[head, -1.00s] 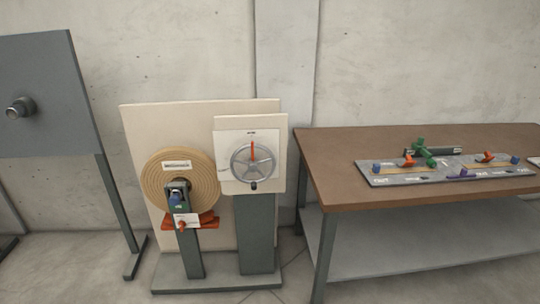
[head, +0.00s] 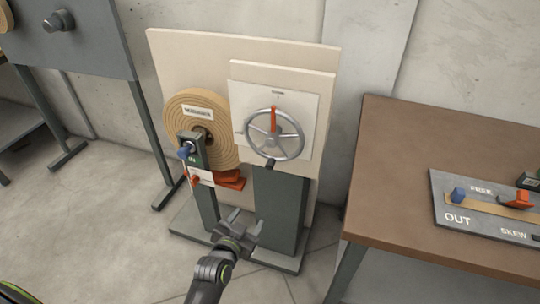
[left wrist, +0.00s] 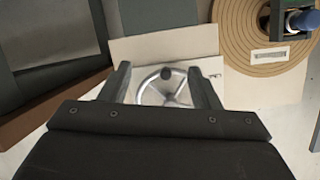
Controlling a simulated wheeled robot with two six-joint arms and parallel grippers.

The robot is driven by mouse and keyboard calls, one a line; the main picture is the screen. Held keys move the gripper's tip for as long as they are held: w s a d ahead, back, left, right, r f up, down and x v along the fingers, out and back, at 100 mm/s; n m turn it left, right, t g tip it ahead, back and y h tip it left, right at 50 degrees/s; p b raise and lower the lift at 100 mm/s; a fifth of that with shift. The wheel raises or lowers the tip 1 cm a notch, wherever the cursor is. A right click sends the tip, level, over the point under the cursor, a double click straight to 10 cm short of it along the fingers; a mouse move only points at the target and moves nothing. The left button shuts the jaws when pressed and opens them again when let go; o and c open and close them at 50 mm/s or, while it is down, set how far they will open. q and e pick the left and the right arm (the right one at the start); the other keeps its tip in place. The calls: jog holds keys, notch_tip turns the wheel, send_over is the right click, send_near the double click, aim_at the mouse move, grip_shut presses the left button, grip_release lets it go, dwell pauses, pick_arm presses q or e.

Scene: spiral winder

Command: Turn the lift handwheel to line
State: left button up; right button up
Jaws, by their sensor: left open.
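The lift handwheel (head: 298,139) is a grey metal spoked wheel on a pale panel (head: 315,90). Its orange pointer (head: 274,118) stands nearly upright, and its dark knob (head: 271,163) is at the bottom of the rim. My left gripper (head: 240,220) is open and empty, below and in front of the wheel, apart from it. In the left wrist view, the handwheel (left wrist: 154,77) shows between the open fingers of the left gripper (left wrist: 163,82), partly hidden below by the gripper body. My right gripper is not in view.
A tan wound spool (head: 222,152) with a blue knob (head: 185,150) and orange part (head: 229,180) stands left of the wheel. A brown table (head: 400,180) with a grey control board (head: 470,230) is at right. Floor at left is mostly clear.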

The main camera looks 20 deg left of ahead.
pick_arm(q)
notch_tip(320, 180, up, 13)
jog(key=t+b, duration=0.1)
jog(key=t, duration=0.2)
send_near(270, 143)
jog(key=shift+m, duration=0.4)
jog(key=w, duration=0.8)
jog(key=shift+w+d+f, duration=0.1)
jog(key=shift+w+d, duration=0.05)
jog(key=shift+w, duration=0.05)
jog(key=shift+p, duration=0.3)
grip_shut()
